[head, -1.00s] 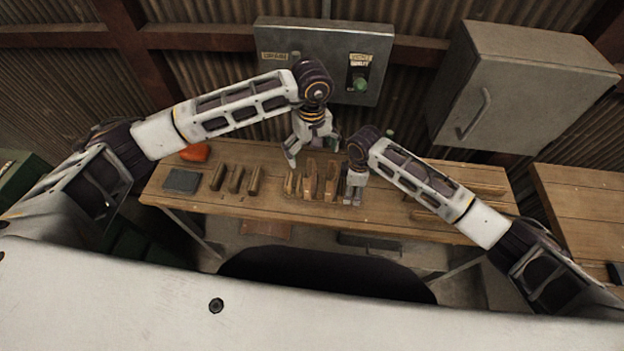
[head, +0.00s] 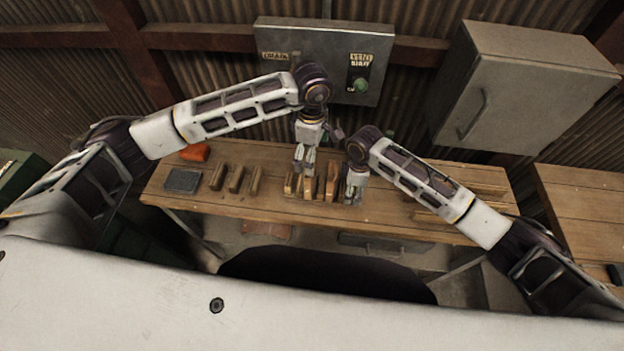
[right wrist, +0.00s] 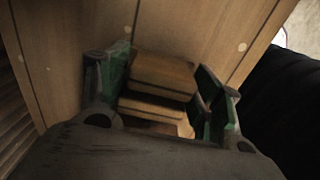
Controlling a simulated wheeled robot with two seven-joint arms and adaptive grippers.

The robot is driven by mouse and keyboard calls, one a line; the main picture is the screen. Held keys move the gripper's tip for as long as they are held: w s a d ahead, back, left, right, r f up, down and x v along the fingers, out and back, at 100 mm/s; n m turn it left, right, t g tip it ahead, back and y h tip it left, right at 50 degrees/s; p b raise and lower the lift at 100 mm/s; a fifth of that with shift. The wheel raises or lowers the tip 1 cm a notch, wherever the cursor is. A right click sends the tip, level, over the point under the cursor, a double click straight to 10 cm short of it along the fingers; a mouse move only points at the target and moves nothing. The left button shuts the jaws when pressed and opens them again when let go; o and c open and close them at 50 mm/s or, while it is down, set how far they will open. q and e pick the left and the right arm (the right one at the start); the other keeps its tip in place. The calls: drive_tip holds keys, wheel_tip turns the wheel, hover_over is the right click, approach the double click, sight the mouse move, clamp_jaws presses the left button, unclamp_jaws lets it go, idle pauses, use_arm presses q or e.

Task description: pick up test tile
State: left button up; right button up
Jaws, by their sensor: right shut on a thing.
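No piece carries a label, so I cannot tell which one is the test tile. Wooden blocks (head: 310,187) stand in a row near the middle of the bench. My right gripper (head: 353,194) is low over the bench at the right end of this row. The right wrist view shows a wooden block (right wrist: 162,75) between its two fingers, and the gripper is shut on it. A second wooden piece lies just behind that block. My left gripper (head: 304,168) points down just above the left part of the row. Its fingers look close together, but the gap is unclear.
A dark square plate (head: 183,181) and a red-orange object (head: 195,152) lie at the bench's left end. Several smaller wooden pieces (head: 236,179) stand between them and the row. Wooden strips lie at the right. A grey control box (head: 325,55) and cabinet (head: 525,85) are behind.

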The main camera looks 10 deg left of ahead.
sight(311, 180)
use_arm(q)
drive_tip(key=shift+n, duration=1.2)
drive_tip(key=shift+f, duration=0.1)
wheel_tip(311, 180, down, 7)
idle(0.4)
drive_tip(key=shift+w+f, duration=0.2)
drive_tip(key=shift+f, duration=2.25)
drive_tip(key=shift+c, duration=0.4)
